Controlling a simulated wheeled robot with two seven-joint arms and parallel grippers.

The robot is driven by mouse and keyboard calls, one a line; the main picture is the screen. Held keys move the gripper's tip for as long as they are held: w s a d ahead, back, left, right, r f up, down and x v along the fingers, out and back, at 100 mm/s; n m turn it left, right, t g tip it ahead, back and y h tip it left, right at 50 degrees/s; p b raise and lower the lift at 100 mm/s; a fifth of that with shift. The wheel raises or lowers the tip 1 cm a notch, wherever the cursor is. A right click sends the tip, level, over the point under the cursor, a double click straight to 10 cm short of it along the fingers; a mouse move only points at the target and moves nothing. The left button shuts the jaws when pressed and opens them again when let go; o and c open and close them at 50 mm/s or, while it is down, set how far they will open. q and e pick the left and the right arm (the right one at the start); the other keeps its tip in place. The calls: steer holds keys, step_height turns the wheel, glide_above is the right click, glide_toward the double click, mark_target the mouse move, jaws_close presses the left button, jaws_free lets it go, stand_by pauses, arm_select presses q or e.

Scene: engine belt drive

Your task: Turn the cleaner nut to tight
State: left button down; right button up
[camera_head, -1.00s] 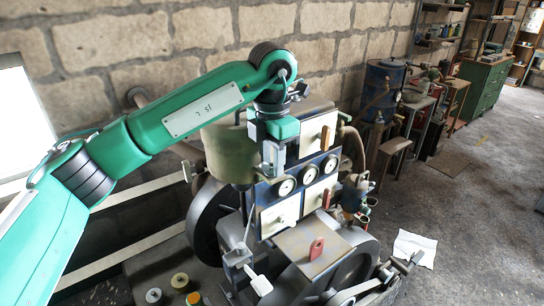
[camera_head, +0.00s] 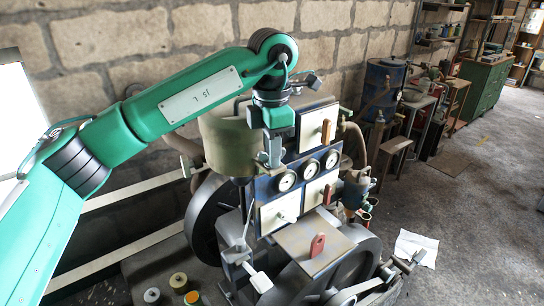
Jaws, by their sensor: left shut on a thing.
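My left gripper (camera_head: 271,160) points down at the front of the engine, by the upper left corner of its dark panel. It overlaps the right edge of the olive-green drum (camera_head: 228,143) in the picture. It is shut on a small part that I take to be the cleaner nut. The fingers hide that nut, so its turn angle cannot be read. My right gripper is out of view.
The panel carries three round gauges (camera_head: 310,168) and pale plates with handles. A red handle (camera_head: 317,245) stands on a flat plate below. Flywheels flank the engine. Several spools stand at lower left. The floor at right is mostly clear.

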arm_select(q)
steer(key=m+b, duration=0.1)
steer(key=m, duration=0.2)
steer(key=shift+m+b, duration=0.3)
steer(key=shift+m, duration=0.1)
steer(key=m+b, duration=0.1)
steer(key=m, duration=0.3)
steer(key=shift+m, duration=0.3)
steer(key=m, duration=0.3)
steer(key=shift+r, duration=0.1)
steer(key=shift+m, duration=1.7)
steer(key=c, duration=1.5)
jaws_free()
steer(key=shift+c, duration=0.2)
